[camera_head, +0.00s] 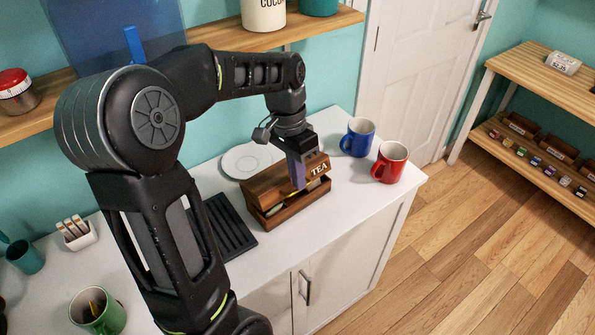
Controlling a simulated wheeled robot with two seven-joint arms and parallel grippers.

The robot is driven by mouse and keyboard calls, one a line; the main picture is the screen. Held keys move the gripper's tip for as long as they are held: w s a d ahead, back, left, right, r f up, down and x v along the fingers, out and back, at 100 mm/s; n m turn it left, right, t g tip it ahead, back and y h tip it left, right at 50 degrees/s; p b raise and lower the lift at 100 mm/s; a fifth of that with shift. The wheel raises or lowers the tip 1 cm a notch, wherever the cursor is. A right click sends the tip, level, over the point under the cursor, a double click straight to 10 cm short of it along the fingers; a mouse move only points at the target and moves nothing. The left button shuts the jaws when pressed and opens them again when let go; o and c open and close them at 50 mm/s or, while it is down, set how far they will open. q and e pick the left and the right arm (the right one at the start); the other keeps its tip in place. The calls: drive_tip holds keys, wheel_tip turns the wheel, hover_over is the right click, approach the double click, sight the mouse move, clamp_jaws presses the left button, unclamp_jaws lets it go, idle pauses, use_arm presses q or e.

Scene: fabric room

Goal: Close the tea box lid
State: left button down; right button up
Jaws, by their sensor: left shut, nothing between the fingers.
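The wooden tea box (272,215) stands on the white counter, with sachets partly showing inside. Its lid (262,187), marked TEA, is raised at the back, partly hidden behind my gripper. My left gripper (298,186) points down at the box, in front of the lid near the TEA lettering. Its fingers are shut with nothing between them. I cannot tell whether they touch the lid. My right gripper is not in view.
A blue mug (358,137) and a red mug (390,162) stand right of the box. A white plate (246,160) lies behind it and a dark slatted tray (230,229) left of it. A green mug (97,312) stands at the front left. The counter's right front is clear.

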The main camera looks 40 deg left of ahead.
use_arm(q)
drive_tip(key=shift+f, duration=0.1)
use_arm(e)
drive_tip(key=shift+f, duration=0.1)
